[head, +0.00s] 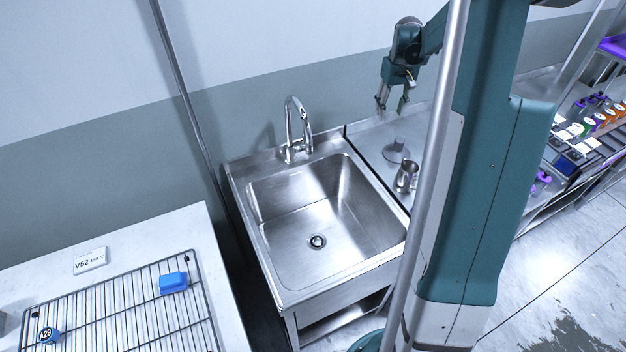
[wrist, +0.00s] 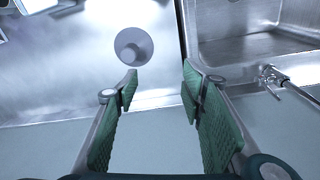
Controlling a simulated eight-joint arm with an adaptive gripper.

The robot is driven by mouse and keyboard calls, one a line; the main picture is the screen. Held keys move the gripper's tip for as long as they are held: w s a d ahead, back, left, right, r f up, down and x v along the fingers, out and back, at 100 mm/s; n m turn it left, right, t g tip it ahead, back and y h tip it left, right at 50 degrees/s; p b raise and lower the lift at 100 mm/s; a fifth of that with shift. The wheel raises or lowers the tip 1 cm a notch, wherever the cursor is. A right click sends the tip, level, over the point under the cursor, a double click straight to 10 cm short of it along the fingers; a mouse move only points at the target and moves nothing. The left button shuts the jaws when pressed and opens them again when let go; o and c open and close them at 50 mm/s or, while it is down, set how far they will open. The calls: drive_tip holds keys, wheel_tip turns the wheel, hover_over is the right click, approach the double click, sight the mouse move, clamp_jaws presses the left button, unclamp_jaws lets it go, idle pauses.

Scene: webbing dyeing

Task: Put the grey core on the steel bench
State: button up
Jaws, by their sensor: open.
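The grey core (head: 396,150) stands on the steel bench (head: 371,138) just right of the sink. It has a round wide base and a narrower stub on top. In the wrist view the grey core (wrist: 147,40) shows on the bench (wrist: 60,80), beyond the fingertips and slightly left of the gap. My gripper (head: 392,107) is open and empty, raised above the back part of the bench. In the wrist view my gripper (wrist: 158,85) has its green-padded fingers wide apart, with nothing between them. The core is apart from both fingers.
A steel jug (head: 406,176) stands on the bench near the core. The sink (head: 320,212) with its tap (head: 293,130) adjoins the bench on the left. A wire rack (head: 120,310) holds a blue block (head: 173,283). Shelves with small items (head: 590,125) stand far right.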

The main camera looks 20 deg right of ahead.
drive_tip(key=s+a+r+t, duration=0.1)
drive_tip(key=s+a+r, duration=0.3)
drive_tip(key=a, duration=0.5)
drive_tip(key=s+a+r+n+t, duration=0.1)
drive_tip(key=s+a+r, duration=0.2)
drive_tip(key=a+r, duration=0.45)
drive_tip(key=s+a+r+t, duration=0.1)
drive_tip(key=s+a+r, duration=0.2)
drive_tip(key=a, duration=0.7)
drive_tip(key=s+a+f+n+t, duration=0.1)
drive_tip(key=s+a+t, duration=0.2)
drive_tip(key=s+a, duration=1.6)
drive_tip(key=shift+s+f+n+y, duration=0.25)
drive_tip(key=shift+s+n+y, duration=0.05)
